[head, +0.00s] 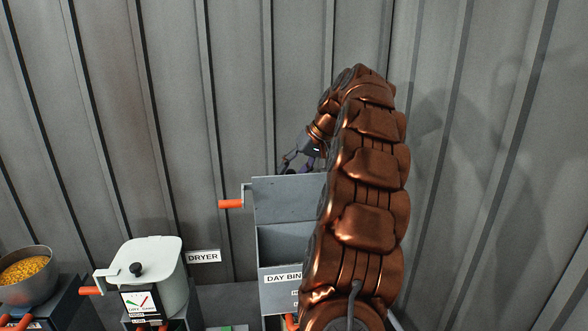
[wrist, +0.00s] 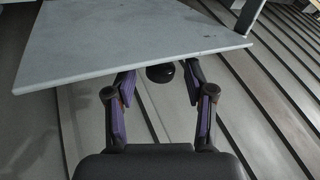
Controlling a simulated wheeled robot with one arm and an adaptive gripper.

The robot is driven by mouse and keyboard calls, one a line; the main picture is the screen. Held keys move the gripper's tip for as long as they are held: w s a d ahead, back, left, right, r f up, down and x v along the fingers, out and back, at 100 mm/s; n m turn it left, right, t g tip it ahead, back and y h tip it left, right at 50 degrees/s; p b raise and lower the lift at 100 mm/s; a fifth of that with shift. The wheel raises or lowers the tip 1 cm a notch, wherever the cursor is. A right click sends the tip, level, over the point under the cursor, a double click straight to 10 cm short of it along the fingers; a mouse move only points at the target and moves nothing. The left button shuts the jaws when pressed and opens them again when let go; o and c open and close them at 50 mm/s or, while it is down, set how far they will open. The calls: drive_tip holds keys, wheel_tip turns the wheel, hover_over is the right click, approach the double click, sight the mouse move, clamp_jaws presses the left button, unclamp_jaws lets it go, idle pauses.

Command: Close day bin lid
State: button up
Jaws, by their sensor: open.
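The grey day bin (head: 287,292), labelled "DAY BIN", stands right of centre in the head view, partly hidden by my arm. Its lid (head: 288,199) is open, raised upright at the back of the bin. In the wrist view the lid (wrist: 140,40) is a grey plate across the top. A black knob (wrist: 161,73) shows at the lid's lower edge. My gripper (head: 289,164) is behind the lid's top edge. In the wrist view its open fingers (wrist: 157,77) lie on either side of the knob; I cannot tell whether they touch it.
An orange-ended handle (head: 231,204) sticks out left of the lid. A white dryer (head: 158,262) with a black-knobbed lid and a pot of yellow grains (head: 25,270) stand to the left. The ribbed wall (head: 180,120) is close behind the bin.

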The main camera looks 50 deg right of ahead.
drive_tip(key=shift+c, duration=0.2)
clamp_jaws()
idle(0.4)
